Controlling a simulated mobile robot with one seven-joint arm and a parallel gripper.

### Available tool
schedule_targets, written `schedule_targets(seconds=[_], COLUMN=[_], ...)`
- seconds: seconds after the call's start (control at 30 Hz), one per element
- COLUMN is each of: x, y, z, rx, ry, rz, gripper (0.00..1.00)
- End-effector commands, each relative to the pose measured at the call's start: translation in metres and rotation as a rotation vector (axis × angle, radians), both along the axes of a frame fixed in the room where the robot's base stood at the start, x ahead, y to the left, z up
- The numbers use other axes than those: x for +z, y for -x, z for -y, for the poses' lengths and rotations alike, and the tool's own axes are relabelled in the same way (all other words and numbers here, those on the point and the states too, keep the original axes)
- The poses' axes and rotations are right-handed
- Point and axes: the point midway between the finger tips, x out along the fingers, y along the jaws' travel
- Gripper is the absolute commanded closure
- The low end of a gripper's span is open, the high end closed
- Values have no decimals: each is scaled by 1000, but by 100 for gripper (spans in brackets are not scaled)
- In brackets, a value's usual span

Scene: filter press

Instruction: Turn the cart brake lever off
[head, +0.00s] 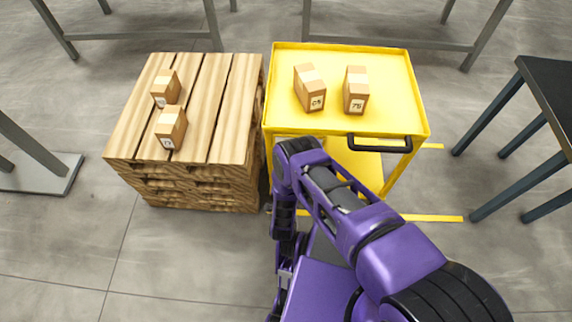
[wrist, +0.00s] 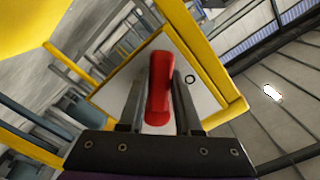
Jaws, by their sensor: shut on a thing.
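The yellow cart (head: 350,122) stands at the centre right in the head view. In the wrist view, a red brake lever (wrist: 159,82) sits in front of a pale panel (wrist: 205,95) with a yellow frame. A small black ring mark shows on the panel, just right of the lever. My gripper (wrist: 157,100) is shut on the red lever, one finger on each side. In the head view my arm reaches down at the cart's near left corner, and the gripper and lever cannot be made out there.
Two boxes (head: 309,88) stand on the cart's top, and a black handle (head: 380,142) is on its near edge. A wooden pallet stack (head: 215,120) with two boxes stands close on the left. A dark table (head: 552,85) is at right.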

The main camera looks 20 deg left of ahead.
Motion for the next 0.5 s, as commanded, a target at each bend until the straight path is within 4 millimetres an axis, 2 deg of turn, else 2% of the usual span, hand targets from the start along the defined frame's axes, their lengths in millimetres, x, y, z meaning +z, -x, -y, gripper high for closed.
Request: schedule_targets(seconds=[0.3, 0.33, 0.5], x=[2, 2, 2], y=[-1, -1, -1], z=[-1, -2, -1], rx=[0, -1, 0], ry=[-9, -9, -7], rz=[2, 3, 3], gripper=[100, 66, 38])
